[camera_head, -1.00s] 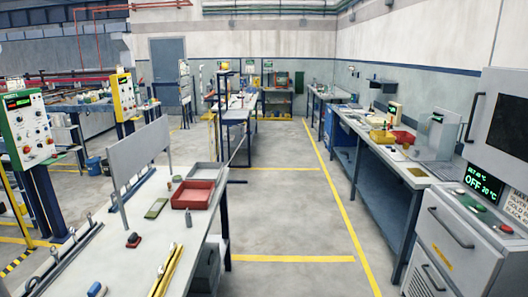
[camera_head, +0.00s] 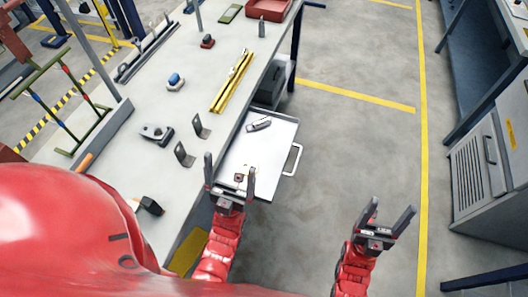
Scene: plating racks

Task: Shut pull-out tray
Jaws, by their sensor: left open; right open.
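The pull-out tray (camera_head: 268,150) is a white, shallow tray that sticks out from under the right side of the workbench. It has a light loop handle (camera_head: 293,159) on its right end. A small grey metal part (camera_head: 259,125) and a small dark piece (camera_head: 239,178) lie on the tray. My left gripper (camera_head: 230,172) is open over the near left part of the tray; I cannot tell whether it touches it. My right gripper (camera_head: 389,216) is open and empty above the floor, to the right of the tray and nearer to me.
The workbench (camera_head: 150,92) carries yellow bars (camera_head: 231,82), brackets (camera_head: 185,154), a black-headed hammer (camera_head: 149,206) and a red bin (camera_head: 268,9). Clear floor lies right of the tray. A grey cabinet (camera_head: 480,180) stands at the far right.

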